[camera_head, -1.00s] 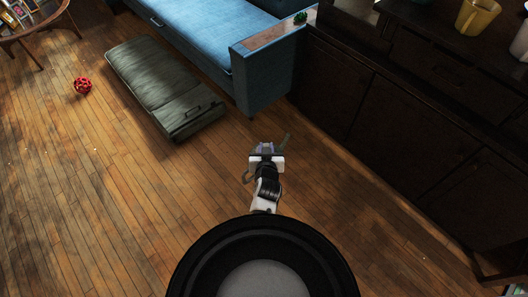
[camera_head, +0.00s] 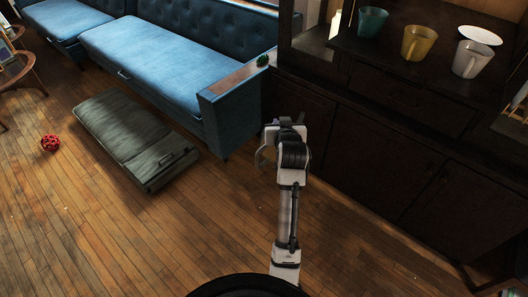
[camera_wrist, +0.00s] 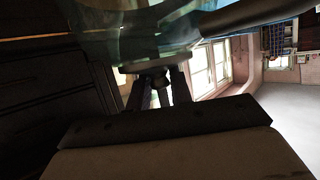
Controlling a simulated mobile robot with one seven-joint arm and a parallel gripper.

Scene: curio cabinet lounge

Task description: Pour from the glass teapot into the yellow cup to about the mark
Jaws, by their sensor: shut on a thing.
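The yellow cup (camera_head: 418,44) stands upright on the dark cabinet's top in the head view, between a teal cup (camera_head: 372,22) and a white cup (camera_head: 470,60). Its inside and any mark cannot be made out. The glass teapot (camera_wrist: 125,42) fills the top of the wrist view, clear and bluish, cut off by the frame edge. My gripper (camera_wrist: 158,88) is shut on the teapot, its fingers just below the glass body. In the head view my wrist hides most of the teapot. My gripper is left of the cabinet, well apart from the yellow cup.
The dark cabinet (camera_head: 385,140) stands on the right, with a white plate (camera_head: 482,36) behind the white cup. A blue sofa (camera_head: 165,55) stands at the back left. A green folded cushion (camera_head: 130,140) and a red ball (camera_head: 50,143) lie on the open wooden floor.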

